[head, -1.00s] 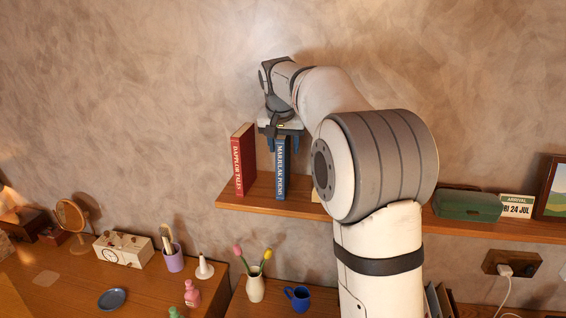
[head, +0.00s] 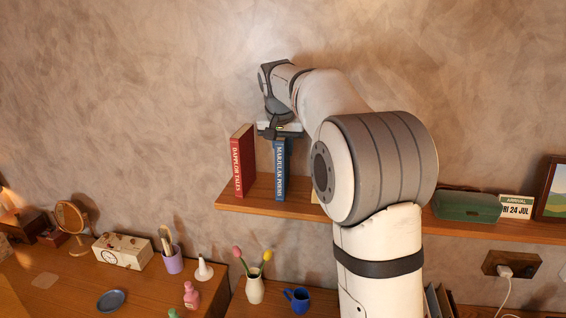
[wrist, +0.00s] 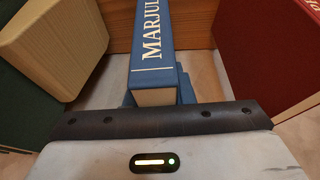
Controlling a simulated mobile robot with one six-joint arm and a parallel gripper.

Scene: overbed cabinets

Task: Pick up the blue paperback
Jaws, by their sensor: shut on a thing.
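The blue paperback (head: 280,170) stands upright on the wooden shelf, its spine with white lettering facing out. My gripper (head: 279,138) is above it, pointing down, and is shut on its top end. In the wrist view the blue paperback (wrist: 154,60) runs up from between the blue fingers (wrist: 157,95), with the pale page edge showing at its near end. The fingertips are mostly hidden by the book and the gripper body. I see no gap between the book and the shelf.
A red book (head: 243,160) stands on the shelf (head: 300,205) just left of the blue one. A green case (head: 467,206) sits further right.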

